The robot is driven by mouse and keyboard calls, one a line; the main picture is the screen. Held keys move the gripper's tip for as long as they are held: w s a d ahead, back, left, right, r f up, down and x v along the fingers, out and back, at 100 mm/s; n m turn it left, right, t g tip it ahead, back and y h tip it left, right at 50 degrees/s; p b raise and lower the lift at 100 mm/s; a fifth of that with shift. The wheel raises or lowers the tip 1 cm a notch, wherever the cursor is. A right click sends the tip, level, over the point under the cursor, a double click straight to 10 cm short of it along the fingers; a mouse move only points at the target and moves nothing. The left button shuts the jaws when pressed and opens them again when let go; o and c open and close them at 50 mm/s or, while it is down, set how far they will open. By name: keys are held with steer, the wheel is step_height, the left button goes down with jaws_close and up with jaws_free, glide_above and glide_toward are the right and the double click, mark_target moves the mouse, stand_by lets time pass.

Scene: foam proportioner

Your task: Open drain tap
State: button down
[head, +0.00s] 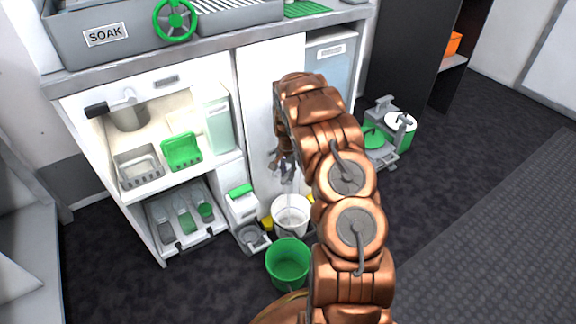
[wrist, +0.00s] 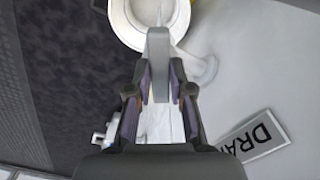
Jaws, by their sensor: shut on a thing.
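The drain tap shows in the wrist view as a light grey lever (wrist: 158,50) between my fingers, beside a pale curved spout (wrist: 203,70). My gripper (wrist: 160,78) is shut on the lever. In the head view my gripper (head: 283,168) is low at the front of the white cabinet, and my arm and fingers hide most of the tap. A "DRA..." label (wrist: 256,136), partly cut off, is on the panel beside the tap. A white bucket (head: 291,216) stands below; its rim (wrist: 118,25) shows past the lever. A thin pale streak runs from near the tap toward the bucket.
A green bucket (head: 288,264) stands on the floor in front. A small white-and-grey unit with a green top (head: 241,203) is left of the white bucket. Lit open shelves (head: 165,150) are at left, a "SOAK" basin (head: 106,35) above. Dark floor (head: 450,200) is clear at right.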

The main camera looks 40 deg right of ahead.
steer(key=n+p, duration=0.5)
steer(key=n, duration=0.1)
steer(key=shift+s+r+n, duration=0.1)
steer(key=shift+r+n, duration=0.05)
steer(key=shift+n, duration=0.15)
steer(key=n+p, duration=0.3)
steer(key=n, duration=0.2)
steer(key=shift+n, duration=0.4)
steer(key=c, duration=1)
jaws_free()
steer(key=shift+c, duration=0.2)
step_height(320, 180, up, 12)
